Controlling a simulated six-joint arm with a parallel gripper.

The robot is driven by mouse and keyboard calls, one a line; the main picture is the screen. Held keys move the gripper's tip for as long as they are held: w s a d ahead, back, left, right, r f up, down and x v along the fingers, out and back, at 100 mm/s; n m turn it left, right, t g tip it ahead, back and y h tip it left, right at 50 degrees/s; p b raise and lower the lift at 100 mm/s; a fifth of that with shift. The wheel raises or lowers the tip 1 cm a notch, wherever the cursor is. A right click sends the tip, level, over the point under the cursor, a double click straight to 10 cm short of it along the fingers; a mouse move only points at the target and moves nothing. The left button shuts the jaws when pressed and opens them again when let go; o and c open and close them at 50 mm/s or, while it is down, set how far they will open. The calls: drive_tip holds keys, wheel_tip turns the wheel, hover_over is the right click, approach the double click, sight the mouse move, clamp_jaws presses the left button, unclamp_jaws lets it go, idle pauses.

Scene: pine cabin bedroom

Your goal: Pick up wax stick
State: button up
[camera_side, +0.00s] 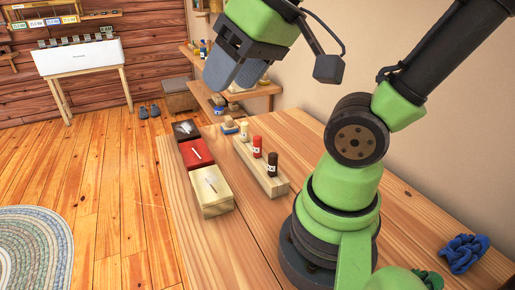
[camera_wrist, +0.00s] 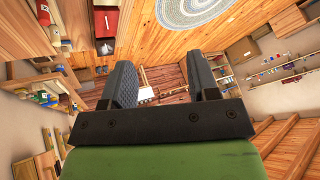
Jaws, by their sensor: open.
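Three short labelled cylinders, yellow (camera_side: 243,132), red (camera_side: 257,147) and dark brown (camera_side: 272,164), stand upright in a row on a pale wooden block (camera_side: 277,184) on the table. I cannot tell for sure which of them, if any, is the wax stick. In the wrist view, small upright things on a block show at the upper left, partly cut off. My gripper (camera_side: 234,78) is high above the far part of the table, apart from the cylinders. In the wrist view, my gripper (camera_wrist: 158,62) has its two grey fingers spread with nothing between them.
A dark box (camera_side: 185,128), a red box (camera_side: 196,152) and a pale wooden box (camera_side: 211,189) line the table's left side. Small items (camera_side: 229,125) lie beyond the block. A blue bundle (camera_side: 463,251) lies at right. The front table is bare.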

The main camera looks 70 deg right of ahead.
drive_tip(key=w+d+f+n+g+h, duration=0.2)
drive_tip(key=w+d+f+n+g, duration=0.15)
drive_tip(key=w+d, duration=0.4)
drive_tip(key=n+g, duration=0.3)
drive_tip(key=n, duration=0.2)
hover_over(257, 156)
drive_tip(key=d, duration=0.2)
drive_tip(key=shift+y, duration=0.3)
drive_tip(key=f, duration=1.2)
drive_tip(key=shift+s+a+f, duration=0.1)
drive_tip(key=shift+a+f, duration=0.15)
drive_tip(key=shift+f, duration=0.15)
drive_tip(key=shift+n, duration=0.25)
drive_tip(key=f, duration=0.4)
drive_tip(key=shift+s+d+f, duration=0.15)
drive_tip(key=shift+d+f, duration=0.05)
drive_tip(key=shift+f, duration=0.05)
drive_tip(key=f, duration=0.4)
drive_tip(key=shift+w+a+f, duration=0.35)
drive_tip(key=shift+a+f, duration=0.05)
drive_tip(key=shift+f, duration=0.65)
clamp_jaws()
drive_tip(key=shift+r, duration=0.1)
